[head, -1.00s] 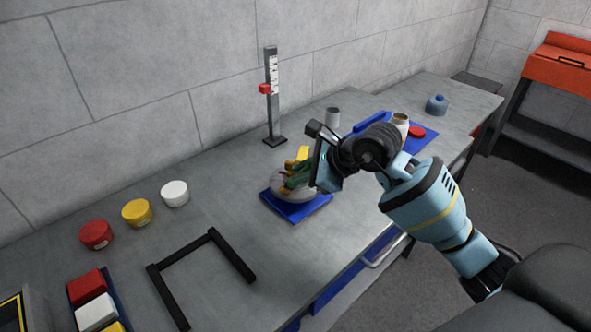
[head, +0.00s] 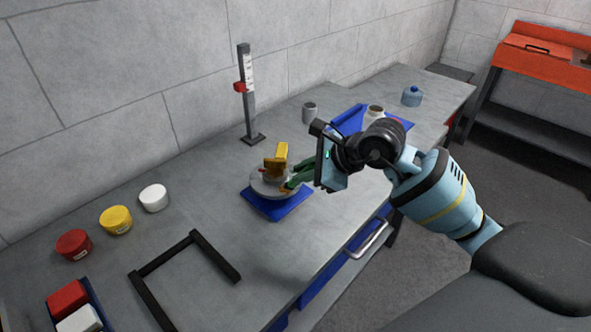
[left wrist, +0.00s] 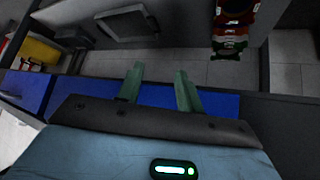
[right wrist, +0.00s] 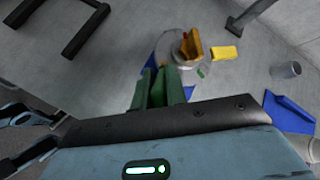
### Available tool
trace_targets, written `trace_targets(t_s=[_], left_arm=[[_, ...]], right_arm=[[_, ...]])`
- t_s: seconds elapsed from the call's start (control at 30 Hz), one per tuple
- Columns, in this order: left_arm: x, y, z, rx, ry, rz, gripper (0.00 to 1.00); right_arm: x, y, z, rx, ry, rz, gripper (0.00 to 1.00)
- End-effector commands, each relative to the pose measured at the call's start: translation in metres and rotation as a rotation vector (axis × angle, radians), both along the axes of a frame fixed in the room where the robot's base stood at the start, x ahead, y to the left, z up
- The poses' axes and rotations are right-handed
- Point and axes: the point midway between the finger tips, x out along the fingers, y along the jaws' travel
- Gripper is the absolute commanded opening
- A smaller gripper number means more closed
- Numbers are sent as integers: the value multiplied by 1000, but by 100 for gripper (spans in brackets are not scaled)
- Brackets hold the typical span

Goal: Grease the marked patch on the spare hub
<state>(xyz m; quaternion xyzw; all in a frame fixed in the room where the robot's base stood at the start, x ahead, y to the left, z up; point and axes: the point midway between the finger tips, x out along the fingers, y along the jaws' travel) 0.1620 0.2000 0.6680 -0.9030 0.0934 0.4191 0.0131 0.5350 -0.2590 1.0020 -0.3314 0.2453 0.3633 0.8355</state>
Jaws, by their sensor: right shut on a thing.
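The hub (head: 266,187) is a round grey part lying on a blue pad (head: 290,206); it also shows in the right wrist view (right wrist: 166,46). An orange-yellow piece (right wrist: 192,42) stands up on it, with small red and green marks near. A yellow block (right wrist: 226,52) lies close beside it. My right gripper (head: 290,184) has its green fingers close together at the hub's near right side; in the right wrist view they (right wrist: 161,72) overlap its rim. What they hold is too small to make out, and contact with the hub is unclear. My left gripper (left wrist: 160,78) is open and empty.
Red (head: 73,244), yellow (head: 115,220) and white (head: 153,198) tubs stand at left. A black frame (head: 190,240) lies in front. A height gauge (head: 247,95) and grey cup (head: 309,113) stand behind. An open jar (head: 375,113) is at a blue tray (head: 349,120), with a blue bottle (head: 411,96) beyond.

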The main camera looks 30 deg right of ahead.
Motion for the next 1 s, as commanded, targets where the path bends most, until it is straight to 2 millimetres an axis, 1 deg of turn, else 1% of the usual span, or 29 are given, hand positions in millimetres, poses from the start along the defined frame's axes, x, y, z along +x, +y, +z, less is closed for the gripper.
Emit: trace_targets(t_s=[0.4,0.8,1.0], left_arm=[[-1,0,-1,0,2,1,36],[0,0,0,0,0,0,36],[0,0,0,0,-1,0,36]], right_arm=[[-1,0,-1,1,0,1,0],[17,22,-1,2,1,1,0],[20,27,-1,1,3,1,0]])
